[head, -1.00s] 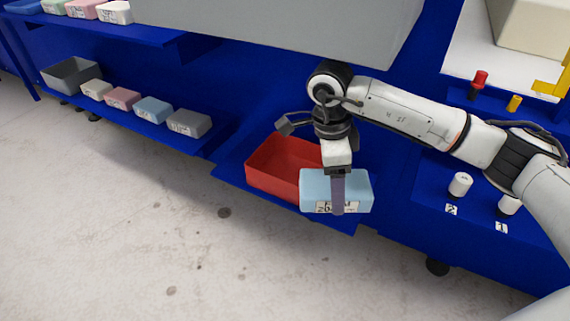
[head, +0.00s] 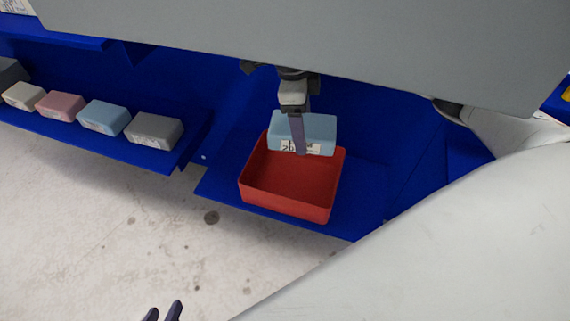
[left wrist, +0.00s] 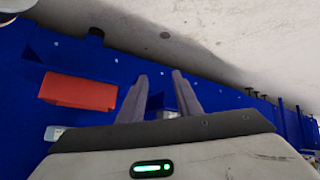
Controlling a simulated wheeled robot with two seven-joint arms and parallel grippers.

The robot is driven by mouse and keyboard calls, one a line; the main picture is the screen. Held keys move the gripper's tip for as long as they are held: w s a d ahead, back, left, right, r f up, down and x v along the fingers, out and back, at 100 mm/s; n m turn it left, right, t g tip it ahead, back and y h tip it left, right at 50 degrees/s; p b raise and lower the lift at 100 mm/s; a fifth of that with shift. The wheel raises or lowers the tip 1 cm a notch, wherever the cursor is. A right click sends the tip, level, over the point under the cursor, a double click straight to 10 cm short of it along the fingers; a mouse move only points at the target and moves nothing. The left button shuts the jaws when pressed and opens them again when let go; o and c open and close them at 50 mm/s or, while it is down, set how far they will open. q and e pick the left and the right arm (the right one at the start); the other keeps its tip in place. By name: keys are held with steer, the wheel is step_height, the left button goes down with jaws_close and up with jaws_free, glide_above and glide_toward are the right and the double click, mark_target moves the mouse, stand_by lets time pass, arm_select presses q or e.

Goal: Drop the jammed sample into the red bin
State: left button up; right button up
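The red bin (head: 290,208) stands on a blue shelf and looks empty where its inside shows. The jammed sample, a light blue block (head: 320,128) with a white label, is held at the bin's back edge. It hides part of the back rim; I cannot tell how high above it is. My right gripper (head: 301,148) is shut on the block, one dark finger across its front. My left gripper (head: 163,311) shows only its fingertips at the bottom edge. In the left wrist view its fingers (left wrist: 160,85) are apart and empty, with the bin (left wrist: 78,92) to their left.
A grey overhanging panel (head: 300,50) is just above the right gripper. Grey (head: 154,130), blue (head: 104,116), pink (head: 61,105) and cream (head: 24,96) blocks sit on a blue shelf to the left. My white arm covers the lower right.

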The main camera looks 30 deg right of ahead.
step_height(320, 180, down, 4)
steer(key=shift+s+r+b, duration=0.15)
steer(key=shift+b, duration=1.05)
arm_select(q)
steer(key=shift+w+d+f+m+g+h+b, duration=0.1)
steer(key=shift+d+f+m+g+h+b, duration=0.35)
steer(key=shift+d+f, duration=0.6)
arm_select(e)
steer(key=shift+f, duration=0.65)
arm_select(q)
steer(key=shift+g, duration=0.25)
arm_select(e)
steer(key=o, duration=1.1)
steer(key=shift+c, duration=0.2)
arm_select(q)
steer(key=shift+a+r+t+y+p, duration=0.4)
steer(key=shift+a+r+p, duration=0.15)
steer(key=shift+p, duration=0.6)
arm_select(e)
steer(key=r, duration=0.5)
steer(key=a+r, duration=0.1)
steer(key=r, duration=0.1)
steer(key=shift+w+r, duration=0.25)
steer(key=shift+w, duration=0.15)
